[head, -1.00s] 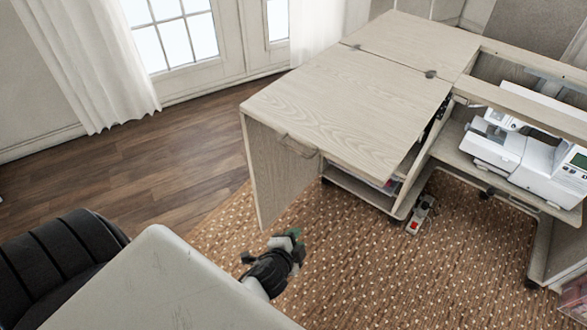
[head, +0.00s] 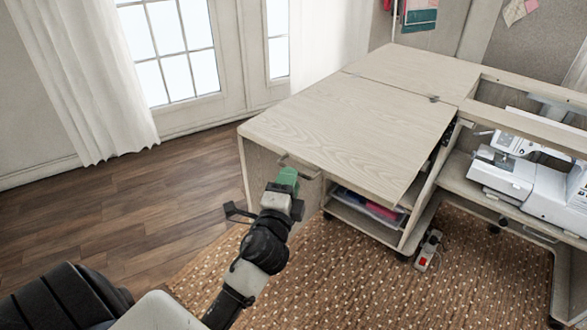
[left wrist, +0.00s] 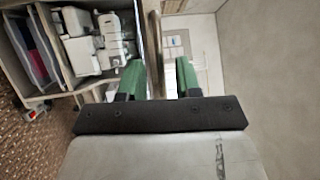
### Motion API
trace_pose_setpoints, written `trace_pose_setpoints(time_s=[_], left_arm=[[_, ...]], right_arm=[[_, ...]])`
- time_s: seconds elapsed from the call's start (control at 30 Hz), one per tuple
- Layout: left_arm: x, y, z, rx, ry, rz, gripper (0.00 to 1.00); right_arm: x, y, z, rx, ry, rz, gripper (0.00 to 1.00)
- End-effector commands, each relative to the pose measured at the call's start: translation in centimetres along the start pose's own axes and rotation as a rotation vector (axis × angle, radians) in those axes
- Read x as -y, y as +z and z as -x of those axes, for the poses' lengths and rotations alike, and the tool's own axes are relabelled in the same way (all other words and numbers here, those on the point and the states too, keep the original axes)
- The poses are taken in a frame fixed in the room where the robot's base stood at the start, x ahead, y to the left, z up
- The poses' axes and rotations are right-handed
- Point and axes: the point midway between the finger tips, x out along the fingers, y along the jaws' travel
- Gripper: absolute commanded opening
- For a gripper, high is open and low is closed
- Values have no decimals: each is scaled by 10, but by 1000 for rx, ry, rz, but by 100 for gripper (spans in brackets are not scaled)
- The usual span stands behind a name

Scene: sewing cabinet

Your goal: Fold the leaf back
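The leaf (head: 345,122) is a pale wood-grain panel. It lies level, spread out to the left of the cabinet top (head: 425,70), with hinges along the seam between them. A handle (head: 300,170) sits at its near edge, partly hidden by my left gripper (head: 287,182). In the left wrist view, the two green fingers of my left gripper (left wrist: 160,78) stand apart. My right gripper is not in view.
A white sewing machine (head: 520,165) stands on a lower shelf at the right. A support panel hangs under the leaf's left end. The wood floor (head: 130,205) at left is clear.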

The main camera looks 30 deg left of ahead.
Motion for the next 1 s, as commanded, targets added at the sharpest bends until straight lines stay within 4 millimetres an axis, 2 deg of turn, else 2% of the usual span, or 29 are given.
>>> trace_pose_setpoints(time_s=[0.03,0.2,0.6,0.83,1.0], left_arm=[[1,0,-10,0,-3,-1,34],[0,0,-30,0,0,0,34],[-1,0,-37,0,1,1,34],[-1,0,-37,0,2,1,0],[-1,0,-36,0,2,1,0]], right_arm=[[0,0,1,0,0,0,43],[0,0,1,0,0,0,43],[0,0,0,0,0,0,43],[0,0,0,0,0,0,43],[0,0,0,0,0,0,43]])
